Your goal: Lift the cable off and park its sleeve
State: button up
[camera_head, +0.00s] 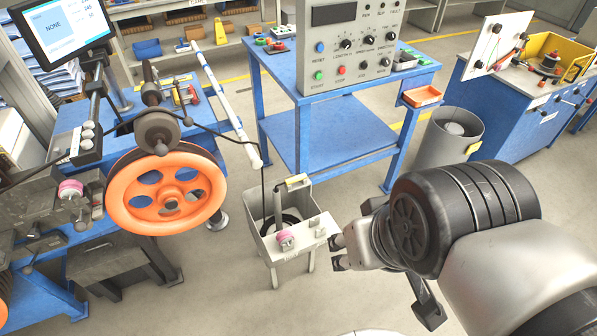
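A thin black cable (225,132) runs from the machine at left past a grey pulley (157,132). It then goes right and drops into a grey bin (262,243) on the floor. Whether it wraps the pulley or only passes over it is too small to tell. A pink ringed piece (285,238), possibly the sleeve, sits at the bin's front shelf. A similar pink piece (70,189) is on the machine at left. My gripper (338,253) is just right of the bin's shelf, pointing left. Its two dark fingertips are apart with nothing visible between them.
A large orange handwheel (165,188) stands left of the bin. A white striped pole (228,108) slants above the bin. A control panel (348,45) stands on a blue table (330,140) behind. A grey waste bin (448,135) is at right. Floor between bin and table is clear.

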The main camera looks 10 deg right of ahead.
aim_at(292, 180)
jog(key=i+u, duration=0.2)
jog(key=i, duration=0.35)
jog(key=i+l+u, duration=0.25)
jog(key=i, duration=0.35)
jog(key=j, duration=0.1)
